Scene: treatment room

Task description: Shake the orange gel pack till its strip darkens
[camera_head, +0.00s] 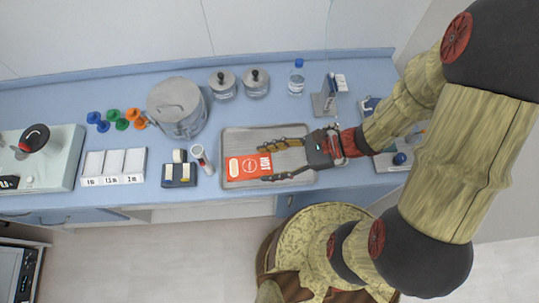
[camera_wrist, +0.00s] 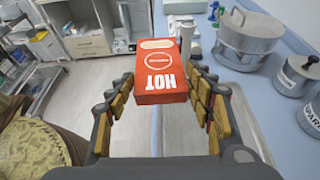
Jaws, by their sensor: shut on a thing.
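The orange gel pack (camera_head: 249,173) reads HOT and has a pale strip at its end away from my gripper. In the wrist view the pack (camera_wrist: 162,85) sits between the two fingers, with the pale strip (camera_wrist: 155,44) at its far end. My gripper (camera_head: 260,161) is shut on the pack's near part; its fingers also show along both sides in the wrist view (camera_wrist: 160,82). In the head view the pack is over the left part of the grey metal tray (camera_head: 300,182). Its height above the tray is hard to tell.
A steel pot (camera_head: 177,108), two lidded jars (camera_head: 222,84) and a water bottle (camera_head: 296,78) stand behind.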

